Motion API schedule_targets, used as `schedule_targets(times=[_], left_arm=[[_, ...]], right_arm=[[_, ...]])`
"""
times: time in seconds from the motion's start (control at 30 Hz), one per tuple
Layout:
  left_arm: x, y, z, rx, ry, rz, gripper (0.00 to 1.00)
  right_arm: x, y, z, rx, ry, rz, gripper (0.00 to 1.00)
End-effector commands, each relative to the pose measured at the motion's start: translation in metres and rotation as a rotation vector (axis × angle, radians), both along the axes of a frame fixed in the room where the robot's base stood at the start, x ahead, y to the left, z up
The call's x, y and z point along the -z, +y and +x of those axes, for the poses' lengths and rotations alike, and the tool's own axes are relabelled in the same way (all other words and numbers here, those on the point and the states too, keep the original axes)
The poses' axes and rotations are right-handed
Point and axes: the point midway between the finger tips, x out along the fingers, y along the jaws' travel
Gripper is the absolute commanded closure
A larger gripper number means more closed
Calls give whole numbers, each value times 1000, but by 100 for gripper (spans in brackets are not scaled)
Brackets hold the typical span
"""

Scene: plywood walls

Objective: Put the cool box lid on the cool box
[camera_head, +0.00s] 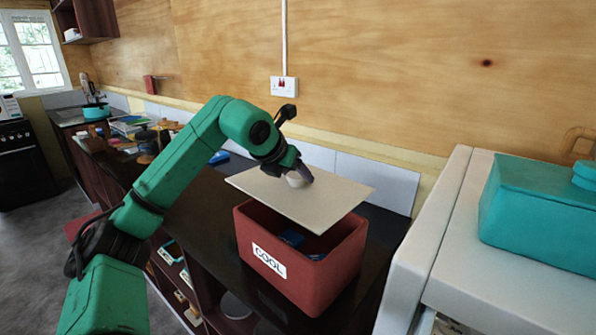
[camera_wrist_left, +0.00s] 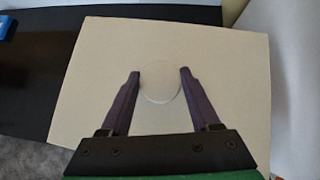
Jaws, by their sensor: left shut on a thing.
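The cool box (camera_head: 300,260) is a red open box with a "COOL" label, standing on the dark counter. The cool box lid (camera_head: 262,192) is a flat cream board with a round knob (camera_head: 296,180) on top. My left gripper (camera_head: 305,174) is shut on the knob and holds the lid above the box, slightly tilted. A gap shows between lid and box, and blue items are visible inside. In the left wrist view, the fingers of the gripper (camera_wrist_left: 160,75) stand on both sides of the knob (camera_wrist_left: 160,82), over the lid (camera_wrist_left: 225,75). My right gripper is not in view.
A white appliance (camera_head: 440,225) stands close on the right, with a teal box (camera_head: 540,215) on top. The plywood wall with a socket (camera_head: 284,86) is behind. Assorted items (camera_head: 130,125) lie at the counter's far left. Open shelves are below the counter.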

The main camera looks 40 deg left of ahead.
Motion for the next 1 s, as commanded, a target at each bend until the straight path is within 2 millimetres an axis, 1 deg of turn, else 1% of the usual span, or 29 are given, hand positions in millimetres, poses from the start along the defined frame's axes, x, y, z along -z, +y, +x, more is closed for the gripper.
schedule_targets(times=[0.07,0.17,0.5,1.0], left_arm=[[-1,0,0,0,-3,1,100],[-2,0,0,1,-2,1,100],[24,0,0,1,-1,1,100],[61,0,0,1,-2,1,100]], right_arm=[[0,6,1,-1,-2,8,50],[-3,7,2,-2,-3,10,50],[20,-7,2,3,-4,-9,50],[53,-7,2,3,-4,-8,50]])
